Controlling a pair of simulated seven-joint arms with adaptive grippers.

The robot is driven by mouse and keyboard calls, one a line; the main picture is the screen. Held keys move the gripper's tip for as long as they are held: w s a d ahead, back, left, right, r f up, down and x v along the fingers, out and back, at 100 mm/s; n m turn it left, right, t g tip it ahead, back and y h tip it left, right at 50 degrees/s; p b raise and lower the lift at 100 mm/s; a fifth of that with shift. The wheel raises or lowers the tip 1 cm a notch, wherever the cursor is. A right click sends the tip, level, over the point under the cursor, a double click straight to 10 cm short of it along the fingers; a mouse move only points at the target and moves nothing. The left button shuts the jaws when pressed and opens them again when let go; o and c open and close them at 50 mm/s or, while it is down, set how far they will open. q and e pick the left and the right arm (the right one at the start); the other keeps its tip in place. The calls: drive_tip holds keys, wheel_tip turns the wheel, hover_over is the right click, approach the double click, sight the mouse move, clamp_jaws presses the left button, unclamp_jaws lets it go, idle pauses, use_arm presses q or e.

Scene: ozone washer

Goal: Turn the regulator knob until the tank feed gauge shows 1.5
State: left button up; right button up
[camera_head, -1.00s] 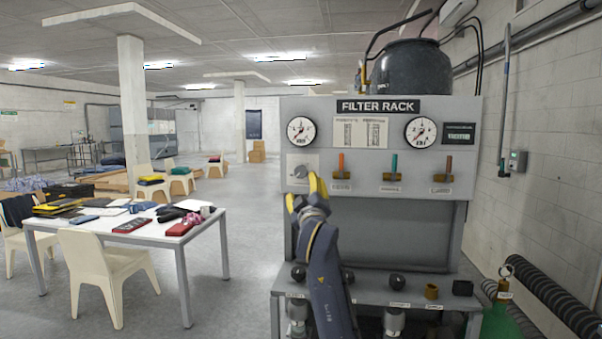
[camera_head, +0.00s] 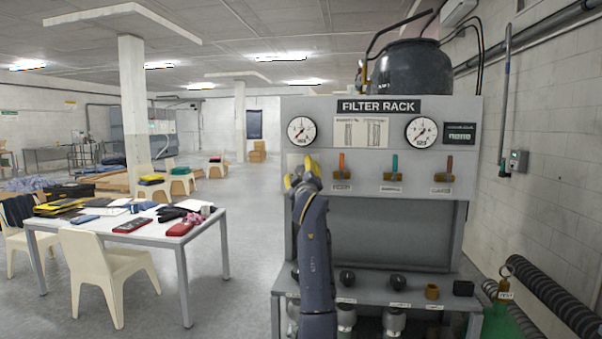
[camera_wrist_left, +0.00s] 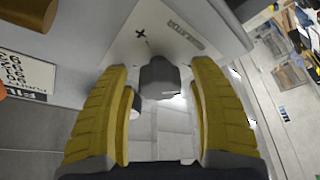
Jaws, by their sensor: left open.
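My left gripper (camera_head: 301,176) is open in front of the upper left part of the filter rack panel and hides the regulator knob in the head view. In the left wrist view the grey regulator knob (camera_wrist_left: 158,77) lies between the two yellow fingers, near their tips, with a gap on each side. It sits on a light plate (camera_wrist_left: 178,32) with a plus mark. Two round white gauges are on the panel, a left one (camera_head: 301,130) and a right one (camera_head: 421,131). Their labels and readings are too small to read. My right gripper is out of view.
Three valve handles, orange (camera_head: 341,164), teal (camera_head: 394,165) and brown (camera_head: 448,166), stand in a row right of the gripper. A ledge (camera_head: 375,287) with several small fittings is below. A table (camera_head: 160,235) and chair stand to the left.

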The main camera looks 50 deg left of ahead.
use_arm(q)
drive_tip(key=c, duration=1.2)
drive_tip(key=shift+m, duration=0.3)
drive_tip(key=m+t, duration=0.2)
drive_tip(key=m, duration=0.2)
drive_tip(key=shift+m+h, duration=0.4)
drive_tip(key=m+t+h, duration=0.1)
drive_tip(key=m, duration=0.2)
drive_tip(key=m+t+h, duration=0.1)
drive_tip(key=m+t, duration=0.1)
drive_tip(key=m, duration=0.1)
drive_tip(key=shift+r+m, duration=0.1)
drive_tip(key=shift+m, duration=0.2)
drive_tip(key=m+t+h, duration=0.1)
drive_tip(key=m, duration=0.2)
drive_tip(key=m+t+h, duration=0.1)
drive_tip(key=m+h, duration=0.1)
drive_tip(key=m, duration=0.1)
drive_tip(key=shift+m+t+h, duration=0.3)
drive_tip(key=shift+m+h, duration=0.7)
drive_tip(key=shift+m, duration=1.3)
drive_tip(key=shift+d+m, duration=0.1)
drive_tip(key=shift+m, duration=0.2)
